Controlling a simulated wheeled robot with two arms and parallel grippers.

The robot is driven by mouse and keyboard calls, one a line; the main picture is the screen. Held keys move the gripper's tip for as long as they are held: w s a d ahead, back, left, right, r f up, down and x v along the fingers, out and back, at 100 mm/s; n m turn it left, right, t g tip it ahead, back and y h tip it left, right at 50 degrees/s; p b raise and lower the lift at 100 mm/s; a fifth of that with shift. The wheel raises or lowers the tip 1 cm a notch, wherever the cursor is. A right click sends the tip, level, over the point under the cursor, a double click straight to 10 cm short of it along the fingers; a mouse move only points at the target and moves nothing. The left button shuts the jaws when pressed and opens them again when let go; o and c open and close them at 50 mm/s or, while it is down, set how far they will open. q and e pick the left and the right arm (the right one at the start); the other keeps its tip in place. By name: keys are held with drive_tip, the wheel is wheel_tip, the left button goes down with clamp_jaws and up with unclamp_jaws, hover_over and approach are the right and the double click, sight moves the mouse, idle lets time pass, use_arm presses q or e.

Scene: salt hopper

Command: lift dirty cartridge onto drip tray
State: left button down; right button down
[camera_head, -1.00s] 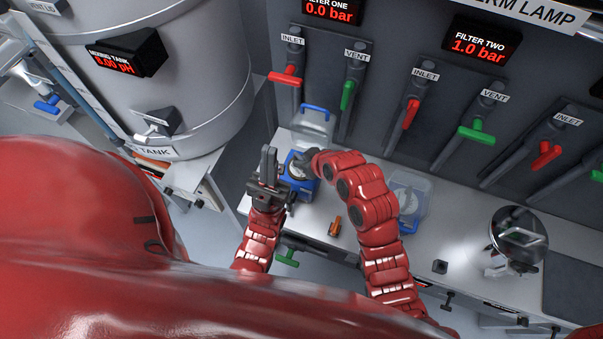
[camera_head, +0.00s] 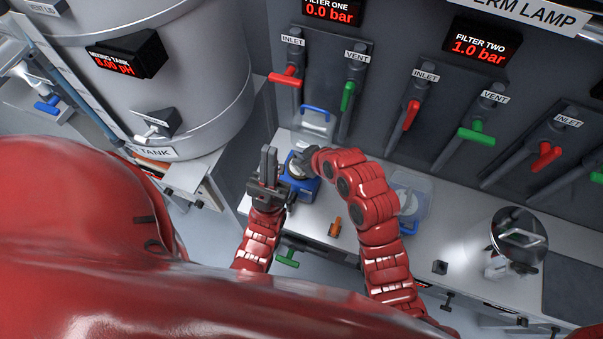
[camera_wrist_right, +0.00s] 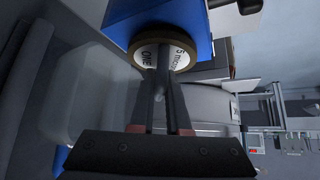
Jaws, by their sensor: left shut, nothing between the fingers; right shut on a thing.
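The cartridge (camera_wrist_right: 182,57) has a round white end with a brown rim and the printed words ONE and 5 micron. It sits at the mouth of a blue housing (camera_head: 306,191); whether it has risen at all I cannot tell. My right gripper (camera_wrist_right: 161,72) is shut on the middle of the cartridge's end. In the head view, my right gripper (camera_head: 304,160) reaches the housing from the right and partly hides the cartridge. My left gripper (camera_head: 268,165) is shut and empty, pointing up just left of the housing. I cannot pick out the drip tray.
A clear lid (camera_head: 314,124) with a blue handle stands open behind the housing. A second clear-lidded housing (camera_head: 411,196) is to the right. A small orange object (camera_head: 335,227) lies on the bench. A round lamp (camera_head: 519,234) stands farther right. Inlet and vent levers line the wall.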

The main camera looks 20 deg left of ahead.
drive_tip(key=shift+w+r+p, duration=0.1)
drive_tip(key=shift+r+p, duration=1.05)
drive_tip(key=shift+r, duration=4.15)
